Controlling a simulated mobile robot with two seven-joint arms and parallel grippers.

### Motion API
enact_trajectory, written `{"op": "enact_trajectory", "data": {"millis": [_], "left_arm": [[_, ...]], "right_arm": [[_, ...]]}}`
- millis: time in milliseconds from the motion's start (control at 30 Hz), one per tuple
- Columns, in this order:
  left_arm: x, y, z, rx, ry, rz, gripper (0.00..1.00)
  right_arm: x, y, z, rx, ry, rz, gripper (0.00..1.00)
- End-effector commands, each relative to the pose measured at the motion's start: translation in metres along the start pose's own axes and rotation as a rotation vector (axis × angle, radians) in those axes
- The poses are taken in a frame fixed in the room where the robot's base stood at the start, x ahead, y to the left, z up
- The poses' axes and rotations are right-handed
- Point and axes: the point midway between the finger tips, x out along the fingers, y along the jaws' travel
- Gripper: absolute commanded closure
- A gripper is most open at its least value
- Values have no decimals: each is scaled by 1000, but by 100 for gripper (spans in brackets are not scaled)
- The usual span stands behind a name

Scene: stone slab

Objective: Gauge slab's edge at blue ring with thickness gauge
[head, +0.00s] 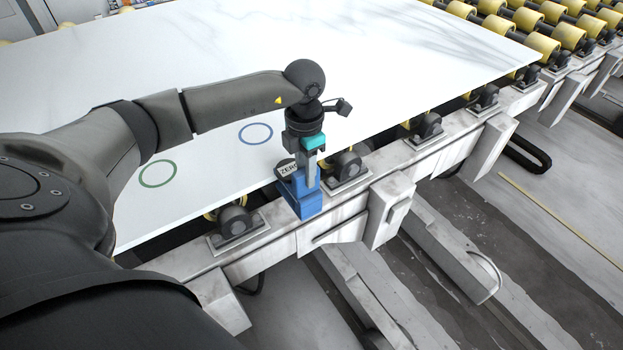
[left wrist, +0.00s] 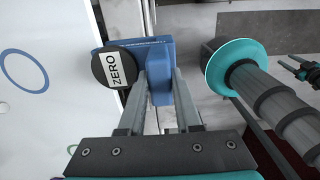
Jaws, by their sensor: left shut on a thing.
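The white slab (head: 380,60) lies flat, with a blue ring (head: 254,145) and a green ring (head: 141,178) near its front edge. The blue ring also shows at the left of the left wrist view (left wrist: 20,51). My left gripper (head: 309,172) is shut on the blue thickness gauge (head: 307,204), pointing down at the slab's edge, to the right of the blue ring. In the left wrist view the gauge (left wrist: 162,50) has a dark round dial with a ZERO label, overlapping the slab's edge line. I cannot tell whether its mouth is around the edge. My right gripper is in neither view.
A grey metal conveyor frame (head: 335,232) with dark roller mounts runs along the slab's front edge, just below the gauge. Yellow rollers (head: 500,25) show beyond the slab's far right end. The floor (head: 570,200) at the right is mostly open.

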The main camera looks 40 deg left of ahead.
Motion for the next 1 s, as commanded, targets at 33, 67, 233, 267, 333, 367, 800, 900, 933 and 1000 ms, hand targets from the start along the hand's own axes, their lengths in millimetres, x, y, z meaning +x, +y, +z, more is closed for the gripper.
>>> {"op": "enact_trajectory", "data": {"millis": [33,67,233,267,333,367,800,900,933,1000], "left_arm": [[0,5,1,-3,-4,3,100],[0,8,1,-3,-4,3,100],[0,21,1,-3,-3,4,100],[0,23,1,-3,-3,3,100],[0,28,1,-3,-4,2,100],[0,30,1,-2,-4,2,100],[-1,54,1,-2,-3,2,100],[-2,56,1,-1,-3,2,100],[-2,56,1,-1,-4,2,100],[-2,56,1,0,-3,2,100]], "right_arm": [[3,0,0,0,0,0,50],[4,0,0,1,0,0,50],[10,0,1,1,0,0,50],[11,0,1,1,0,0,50],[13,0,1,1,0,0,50],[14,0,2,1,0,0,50],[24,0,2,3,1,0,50],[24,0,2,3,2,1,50],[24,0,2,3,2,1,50],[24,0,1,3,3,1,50]]}}
